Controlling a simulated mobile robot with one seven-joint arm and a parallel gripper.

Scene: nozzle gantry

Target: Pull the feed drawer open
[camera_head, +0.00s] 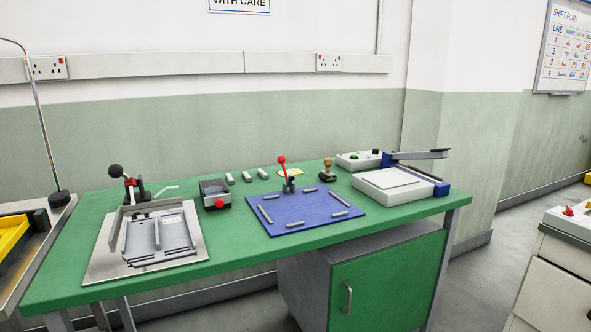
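A small dark grey box (215,192) with a red knob (219,202) on its front stands on the green bench, left of the blue mat. It looks like the feed drawer, but no label shows, so I cannot be sure. Its front appears flush, and its inside is hard to make out at this size. My gripper is not in this view.
The green bench (235,242) also bears a metal fixture plate (98,262) with a black-knobbed lever, a blue mat (290,215) with a red-handled lever, and a white lever press (395,187). A green cabinet (385,285) stands underneath. Bench space before the box is clear.

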